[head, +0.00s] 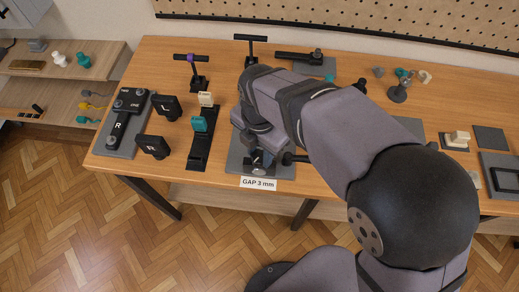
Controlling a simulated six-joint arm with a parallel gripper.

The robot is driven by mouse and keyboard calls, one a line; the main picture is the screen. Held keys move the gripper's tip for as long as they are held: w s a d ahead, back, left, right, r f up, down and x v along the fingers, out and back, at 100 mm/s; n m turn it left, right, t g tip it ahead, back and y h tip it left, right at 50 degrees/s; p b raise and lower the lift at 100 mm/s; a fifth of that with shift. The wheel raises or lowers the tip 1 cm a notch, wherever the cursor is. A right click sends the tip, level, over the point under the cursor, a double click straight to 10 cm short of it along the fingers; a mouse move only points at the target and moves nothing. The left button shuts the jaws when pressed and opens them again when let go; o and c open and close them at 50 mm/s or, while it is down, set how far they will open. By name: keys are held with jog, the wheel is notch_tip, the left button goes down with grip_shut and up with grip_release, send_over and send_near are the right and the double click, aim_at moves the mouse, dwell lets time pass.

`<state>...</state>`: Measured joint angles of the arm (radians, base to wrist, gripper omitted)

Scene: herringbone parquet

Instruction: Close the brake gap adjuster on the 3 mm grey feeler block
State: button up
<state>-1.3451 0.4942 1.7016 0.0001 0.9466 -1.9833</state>
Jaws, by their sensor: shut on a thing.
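The brake gap adjuster stands on a grey base plate (284,171) at the front edge of the table, behind a white label (258,184) reading "GAP 3 mm". My gripper (258,167) reaches down over this plate and is shut on part of the adjuster. My wrist and forearm cover most of the adjuster, so the held part is hard to make out. A dark knob (290,158) sticks out on the right of my gripper. I cannot make out the grey feeler block or its gap.
T-handled tools (192,70) stand behind. My arm hides the table's middle right.

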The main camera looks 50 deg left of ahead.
jog(key=m, duration=0.4)
jog(key=shift+m, duration=0.4)
jog(key=m+p, duration=0.1)
jog(key=m, duration=0.2)
jog(key=shift+m, duration=0.3)
jog(key=m, duration=1)
jog(key=shift+m+p, duration=0.35)
jog(key=shift+m, duration=0.05)
jog(key=m, duration=0.3)
jog(key=shift+m, duration=0.3)
jog(key=m, duration=0.3)
jog(key=shift+m, duration=2.2)
